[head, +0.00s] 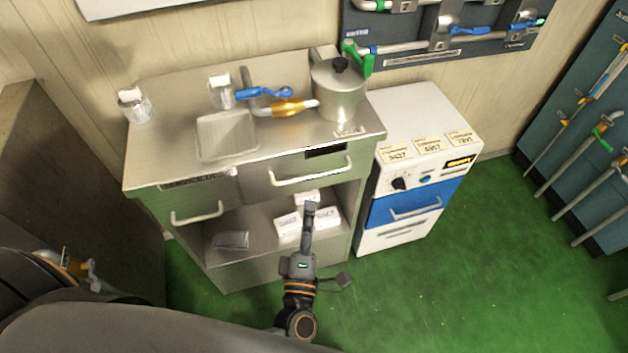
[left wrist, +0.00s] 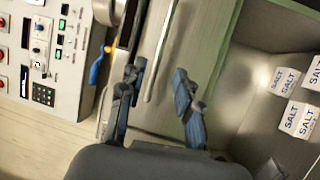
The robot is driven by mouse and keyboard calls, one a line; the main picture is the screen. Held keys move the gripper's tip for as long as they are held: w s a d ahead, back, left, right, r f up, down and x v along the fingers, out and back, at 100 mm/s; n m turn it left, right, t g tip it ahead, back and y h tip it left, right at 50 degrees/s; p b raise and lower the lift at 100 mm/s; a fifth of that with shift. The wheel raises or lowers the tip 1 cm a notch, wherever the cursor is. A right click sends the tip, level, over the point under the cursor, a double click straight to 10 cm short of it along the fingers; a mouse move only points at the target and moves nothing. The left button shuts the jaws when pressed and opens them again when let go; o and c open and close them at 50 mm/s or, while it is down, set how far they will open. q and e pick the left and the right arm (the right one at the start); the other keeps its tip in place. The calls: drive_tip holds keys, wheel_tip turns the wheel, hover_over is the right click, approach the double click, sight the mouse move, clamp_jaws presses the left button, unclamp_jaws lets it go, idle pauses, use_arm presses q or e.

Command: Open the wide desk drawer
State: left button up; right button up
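The metal desk (head: 255,270) has a wide drawer (head: 340,163) at its upper right, with a pale bar handle (head: 310,176). The drawer looks shut. My left gripper (head: 311,208) points up toward this handle from just below it in the head view. In the left wrist view my left gripper (left wrist: 157,80) has its two fingers apart. The handle (left wrist: 160,50) runs between them in the picture, and I cannot tell whether either finger touches it. My right gripper is not in view.
A narrower drawer handle (head: 197,216) is at the desk's left. Salt boxes (head: 288,224) sit on the open shelf below. A white and blue cabinet (head: 412,205) adjoins on the right. Green floor is clear at right.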

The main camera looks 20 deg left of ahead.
use_arm(q)
drive_tip(key=x, duration=0.8)
drive_tip(key=shift+w, duration=0.3)
clamp_jaws()
